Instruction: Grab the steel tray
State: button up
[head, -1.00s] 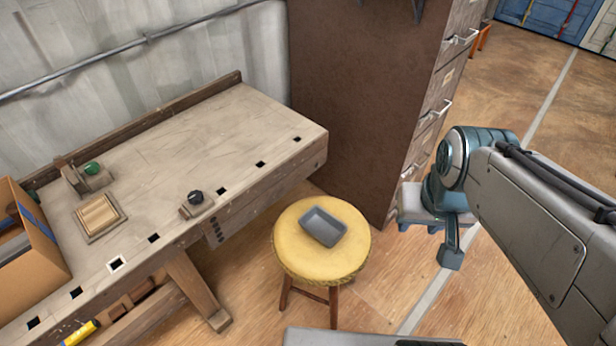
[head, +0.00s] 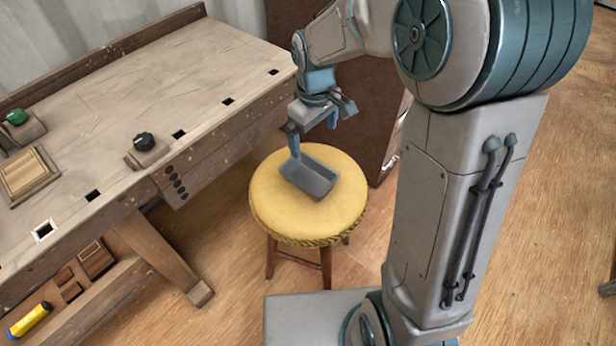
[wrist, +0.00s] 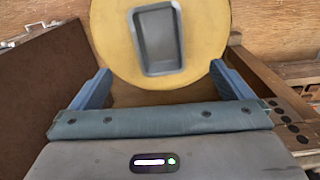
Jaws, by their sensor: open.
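The steel tray (head: 309,175) is a small grey rectangular tray with raised sides. It lies on the round yellow seat of a wooden stool (head: 268,210). My gripper (head: 313,146) is above the far edge of the seat, its fingers pointing down, at the far side of the tray. In the wrist view the tray (wrist: 158,42) is ahead of my gripper (wrist: 160,82), roughly centred between the two blue fingers. The fingers are wide apart with nothing between them. The tray appears clear of both fingers in that view.
A wooden workbench (head: 120,95) stands left of the stool, with a green knob (head: 17,117) and a black knob (head: 144,141) on top. A brown cabinet (head: 283,40) stands behind the stool. A yellow tool (head: 30,321) lies on the bench's lower shelf. Bare wooden floor surrounds the stool.

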jog(key=n+b, duration=0.1)
send_over(309, 181)
notch_tip(309, 181, down, 5)
jog(key=f, duration=0.2)
jog(key=f+b, duration=0.1)
jog(key=f, duration=0.3)
jog(key=shift+s+a+f+b, duration=0.25)
jog(key=shift+f+b, duration=0.05)
jog(key=shift+b, duration=0.1)
jog(key=shift+w+d+f+b, duration=0.15)
jog(key=shift+f+b, duration=0.3)
jog(key=shift+f, duration=1.05)
jog(key=shift+w+d+f+b, duration=0.1)
jog(key=shift+f+b, duration=0.3)
jog(key=shift+f, duration=1.05)
jog(key=shift+r, duration=0.1)
jog(key=c, duration=1.1)
